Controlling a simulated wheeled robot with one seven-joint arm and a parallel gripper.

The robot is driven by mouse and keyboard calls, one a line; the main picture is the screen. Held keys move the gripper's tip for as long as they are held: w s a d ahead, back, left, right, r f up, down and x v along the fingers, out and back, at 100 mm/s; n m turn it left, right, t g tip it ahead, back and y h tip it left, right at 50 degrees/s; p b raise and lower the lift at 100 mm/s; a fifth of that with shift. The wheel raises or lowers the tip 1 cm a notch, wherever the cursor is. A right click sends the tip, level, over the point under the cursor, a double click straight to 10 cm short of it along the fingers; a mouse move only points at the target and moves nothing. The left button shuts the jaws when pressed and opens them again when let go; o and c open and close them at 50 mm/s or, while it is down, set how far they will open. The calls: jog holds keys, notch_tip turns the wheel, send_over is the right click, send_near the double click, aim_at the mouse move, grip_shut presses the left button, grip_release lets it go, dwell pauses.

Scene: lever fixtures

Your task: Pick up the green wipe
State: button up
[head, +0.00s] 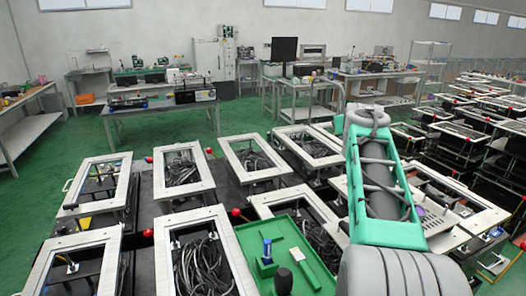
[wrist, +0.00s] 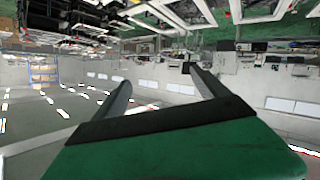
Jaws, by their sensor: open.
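I cannot pick out a green wipe with certainty in either view. In the head view a green tray (head: 247,238) stands at the bottom centre. In it are a small upright blue-and-green piece (head: 267,250), a dark-handled tool (head: 284,281) and a pale flat strip (head: 304,268). Green on green makes any cloth there hard to tell. My gripper (wrist: 157,77) shows in the wrist view with its two grey fingers wide apart and nothing between them. It faces the room, which appears upside down there. The gripper's fingers are not visible in the head view.
Several white-framed fixtures (head: 181,172) with dark cables inside surround the tray. Red balls (head: 148,233) stick out beside them. Workbenches (head: 160,112) stand behind, with open green floor (head: 45,187) at left.

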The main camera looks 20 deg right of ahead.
jog(key=w+a+f+n+g+y+p, duration=0.2)
jog(key=w+a+f+y, duration=0.15)
jog(key=a+f, duration=0.6)
jog(key=n+g+y+p, duration=0.2)
jog(key=g+y+p, duration=0.1)
jog(key=g+y, duration=0.2)
send_near(271, 233)
jog(key=p+x, duration=0.2)
jog(key=x, duration=0.6)
jog(key=shift+d, duration=0.1)
jog(key=c, duration=1.4)
